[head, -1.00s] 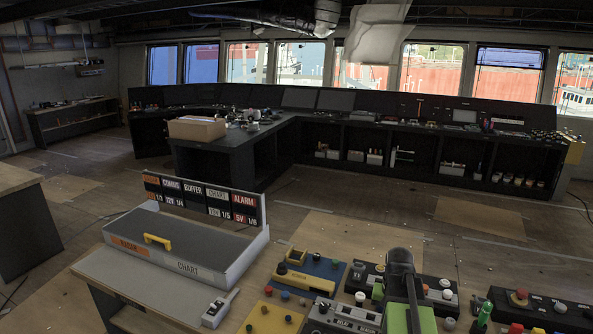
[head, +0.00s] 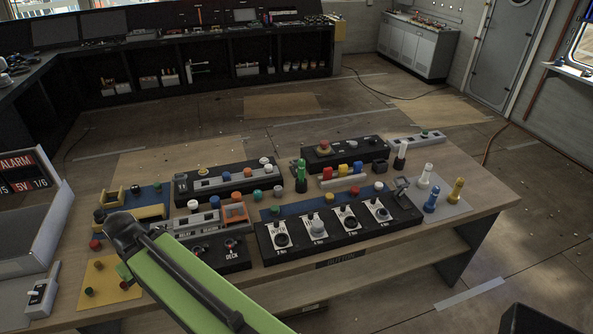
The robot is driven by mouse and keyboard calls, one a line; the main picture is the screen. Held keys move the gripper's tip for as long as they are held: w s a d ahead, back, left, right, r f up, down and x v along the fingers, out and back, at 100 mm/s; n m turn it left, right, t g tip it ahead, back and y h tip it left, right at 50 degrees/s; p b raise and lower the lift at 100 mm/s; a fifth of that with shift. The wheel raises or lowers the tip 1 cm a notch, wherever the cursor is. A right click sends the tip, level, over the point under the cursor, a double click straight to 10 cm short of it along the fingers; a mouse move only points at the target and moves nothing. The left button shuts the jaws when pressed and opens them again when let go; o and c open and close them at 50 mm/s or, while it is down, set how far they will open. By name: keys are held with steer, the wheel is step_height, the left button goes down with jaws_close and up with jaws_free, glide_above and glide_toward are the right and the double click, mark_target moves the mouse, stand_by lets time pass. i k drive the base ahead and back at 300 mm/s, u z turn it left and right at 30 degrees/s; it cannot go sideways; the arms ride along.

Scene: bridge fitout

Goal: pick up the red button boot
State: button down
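Several small red caps show in the head view, and I cannot tell for sure which is the red button boot. Another red cap (head: 96,245) lies at the left, near the yellow plate. A red piece (head: 327,173) stands in a row beside yellow and blue ones. A red mushroom button (head: 323,146) sits on the black box at the back. My green and black arm reaches in from the bottom over the bench's left part. My gripper's fingers do not show.
The wooden bench (head: 470,211) is crowded with panels and caps. Upright white, blue and yellow handles (head: 455,190) stand at its right end. A grey case with label plates (head: 40,210) stands at the left. Open floor lies behind and to the right.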

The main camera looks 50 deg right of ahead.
mark_target(355, 190)
steer(key=z, duration=2.1)
steer(key=k, duration=0.9)
steer(key=i, duration=1.45)
steer(key=u, duration=0.3)
steer(key=k, duration=0.1)
steer(key=z, duration=0.4)
